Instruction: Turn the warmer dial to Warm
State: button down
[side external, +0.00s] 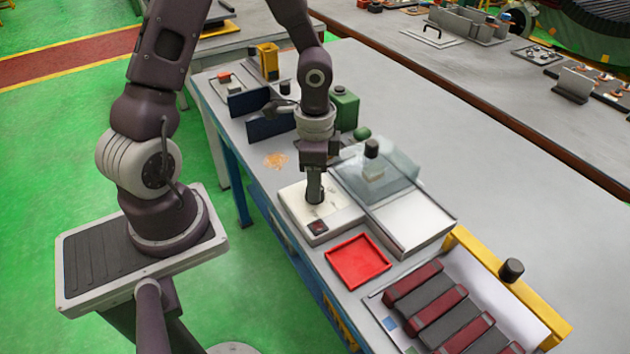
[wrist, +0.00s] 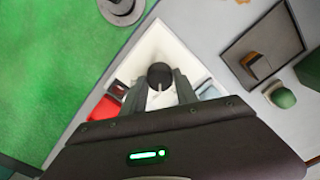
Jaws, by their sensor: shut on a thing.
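The warmer is a low white box (side external: 336,224) near the table's front edge, with a small dark red-topped switch (side external: 318,227) on its near corner. My gripper (side external: 314,190) points straight down over the box's top. In the wrist view my gripper's fingers (wrist: 160,92) stand on both sides of a round black dial (wrist: 160,74) and are shut on it. A small white mark shows on or beside the dial in that view. The setting labels are too small or hidden to read. In the side view the fingers cover the dial.
A clear-lidded box (side external: 378,170) stands right behind the warmer. A red tray (side external: 358,261) lies in front of it. A rack of dark red and grey bars (side external: 440,305) is at the near right. A green container (side external: 346,108) stands behind my gripper. The table's far right is clear.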

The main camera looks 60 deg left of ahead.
jog(key=shift+m, duration=1.1)
jog(key=c, duration=0.9)
grip_release()
jog(key=shift+c, duration=0.2)
notch_tip(320, 180, up, 7)
jog(key=shift+r, duration=0.1)
jog(key=s+d+r+n+t, duration=0.2)
jog(key=s+r+n, duration=0.2)
jog(key=s+r, duration=0.2)
jog(key=s+d+r+n+t, duration=0.3)
jog(key=s+r+n, duration=0.2)
jog(key=s+r, duration=0.2)
notch_tip(320, 180, up, 2)
jog(key=shift+r+t, duration=0.1)
jog(key=shift+t, duration=0.2)
